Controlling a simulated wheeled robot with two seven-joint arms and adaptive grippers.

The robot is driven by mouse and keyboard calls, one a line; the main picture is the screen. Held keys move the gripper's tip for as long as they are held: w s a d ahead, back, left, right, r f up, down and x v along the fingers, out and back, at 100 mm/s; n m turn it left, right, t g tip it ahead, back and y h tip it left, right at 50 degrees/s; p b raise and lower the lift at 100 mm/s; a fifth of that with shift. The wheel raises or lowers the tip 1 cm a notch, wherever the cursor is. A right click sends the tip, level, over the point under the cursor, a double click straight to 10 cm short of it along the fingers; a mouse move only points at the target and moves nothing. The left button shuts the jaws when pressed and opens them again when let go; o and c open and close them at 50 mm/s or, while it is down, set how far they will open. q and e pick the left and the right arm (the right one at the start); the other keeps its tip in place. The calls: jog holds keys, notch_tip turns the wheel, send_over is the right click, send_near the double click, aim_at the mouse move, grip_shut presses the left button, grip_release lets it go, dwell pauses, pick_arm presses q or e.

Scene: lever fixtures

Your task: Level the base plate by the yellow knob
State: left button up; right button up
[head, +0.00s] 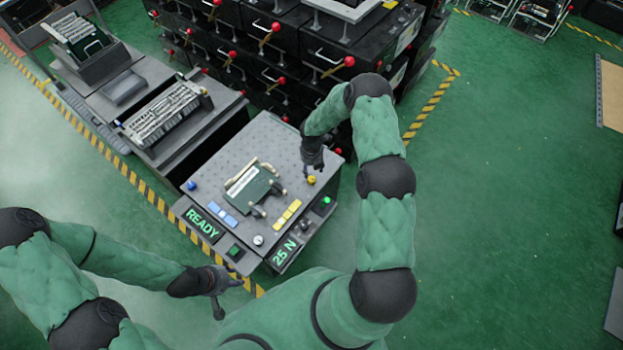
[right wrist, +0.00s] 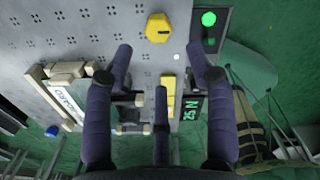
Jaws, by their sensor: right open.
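The yellow knob (head: 311,180) stands at the right edge of the grey, dotted base plate (head: 285,140) on top of a station. It also shows in the right wrist view (right wrist: 158,28), faceted, ahead of my fingers. My right gripper (head: 314,167) is open and empty, just above and behind the knob in the head view; I cannot tell whether it touches. In the right wrist view its fingers (right wrist: 160,70) are spread, with the knob beyond their tips. My left gripper (head: 230,292) is open and empty, in front of the station. The plate's tilt cannot be judged.
A green fixture with pale handles (head: 252,188) sits mid-plate. A blue knob (head: 191,185) and a silver knob (head: 258,239) stand on other edges. Displays read READY (head: 202,224) and 25 N (head: 285,252). Black racks with red-tipped levers (head: 280,80) stand behind. Floor at right is clear.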

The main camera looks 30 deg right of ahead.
aim_at(311, 180)
notch_tip(311, 180, down, 8)
jog(key=shift+f+b, duration=0.15)
jog(key=shift+b, duration=1.05)
jog(key=shift+c, duration=0.3)
jog(key=shift+s+a, duration=0.1)
jog(key=c, duration=1.1)
